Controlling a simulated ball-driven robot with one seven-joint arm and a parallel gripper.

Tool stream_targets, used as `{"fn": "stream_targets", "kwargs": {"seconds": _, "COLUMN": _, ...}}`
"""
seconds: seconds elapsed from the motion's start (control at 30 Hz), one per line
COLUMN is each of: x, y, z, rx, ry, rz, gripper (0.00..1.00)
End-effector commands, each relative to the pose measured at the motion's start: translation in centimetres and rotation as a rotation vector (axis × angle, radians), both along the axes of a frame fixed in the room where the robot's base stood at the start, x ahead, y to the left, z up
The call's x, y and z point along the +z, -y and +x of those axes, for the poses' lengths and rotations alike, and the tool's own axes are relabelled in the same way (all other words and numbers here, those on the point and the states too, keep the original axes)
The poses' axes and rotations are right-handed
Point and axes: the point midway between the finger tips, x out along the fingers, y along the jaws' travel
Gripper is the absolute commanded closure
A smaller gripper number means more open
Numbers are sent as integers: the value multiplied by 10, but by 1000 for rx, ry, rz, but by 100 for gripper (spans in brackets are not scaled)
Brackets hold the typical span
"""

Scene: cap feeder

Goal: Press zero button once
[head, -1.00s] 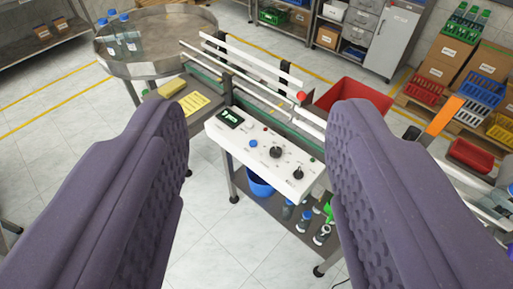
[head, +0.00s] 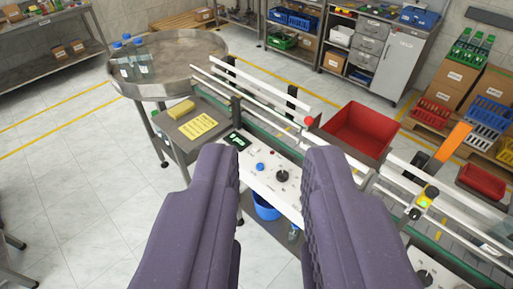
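The white control panel (head: 262,182) sits on the front of the conveyor frame and shows between my gripper's fingers. It carries a small dark display (head: 236,141) with lit digits, a blue button (head: 260,167), a small red button (head: 271,152) and a black knob (head: 282,176). I cannot read any label, so which button is zero is not clear. My gripper (head: 271,158) has two purple padded fingers, parted with nothing between them. The fingers appear in front of the panel, apart from the buttons. The right finger hides the panel's right end.
A round metal table (head: 170,62) with blue-capped bottles stands at the back left. A yellow sheet (head: 198,126) lies beside the panel. A red bin (head: 358,130) sits behind the conveyor. A yellow-topped control box (head: 427,197) is at the right. The floor at left is clear.

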Motion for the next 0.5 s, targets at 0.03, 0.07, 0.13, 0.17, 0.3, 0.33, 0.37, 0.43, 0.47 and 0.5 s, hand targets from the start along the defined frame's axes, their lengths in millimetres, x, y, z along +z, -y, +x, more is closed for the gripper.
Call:
{"fn": "stream_targets", "kwargs": {"seconds": 0.03, "x": 0, "y": 0, "z": 0, "rx": 0, "ry": 0, "rz": 0, "gripper": 89}}
{"fn": "stream_targets", "kwargs": {"seconds": 0.07, "x": 0, "y": 0, "z": 0, "rx": 0, "ry": 0, "rz": 0, "gripper": 96}}
{"fn": "stream_targets", "kwargs": {"seconds": 0.13, "x": 0, "y": 0, "z": 0, "rx": 0, "ry": 0, "rz": 0, "gripper": 100}}
{"fn": "stream_targets", "kwargs": {"seconds": 0.17, "x": 0, "y": 0, "z": 0, "rx": 0, "ry": 0, "rz": 0, "gripper": 100}}
{"fn": "stream_targets", "kwargs": {"seconds": 0.3, "x": 0, "y": 0, "z": 0, "rx": 0, "ry": 0, "rz": 0, "gripper": 100}}
{"fn": "stream_targets", "kwargs": {"seconds": 0.33, "x": 0, "y": 0, "z": 0, "rx": 0, "ry": 0, "rz": 0, "gripper": 100}}
{"fn": "stream_targets", "kwargs": {"seconds": 0.37, "x": 0, "y": 0, "z": 0, "rx": 0, "ry": 0, "rz": 0, "gripper": 100}}
{"fn": "stream_targets", "kwargs": {"seconds": 0.43, "x": 0, "y": 0, "z": 0, "rx": 0, "ry": 0, "rz": 0, "gripper": 100}}
{"fn": "stream_targets", "kwargs": {"seconds": 0.47, "x": 0, "y": 0, "z": 0, "rx": 0, "ry": 0, "rz": 0, "gripper": 100}}
{"fn": "stream_targets", "kwargs": {"seconds": 0.5, "x": 0, "y": 0, "z": 0, "rx": 0, "ry": 0, "rz": 0, "gripper": 100}}
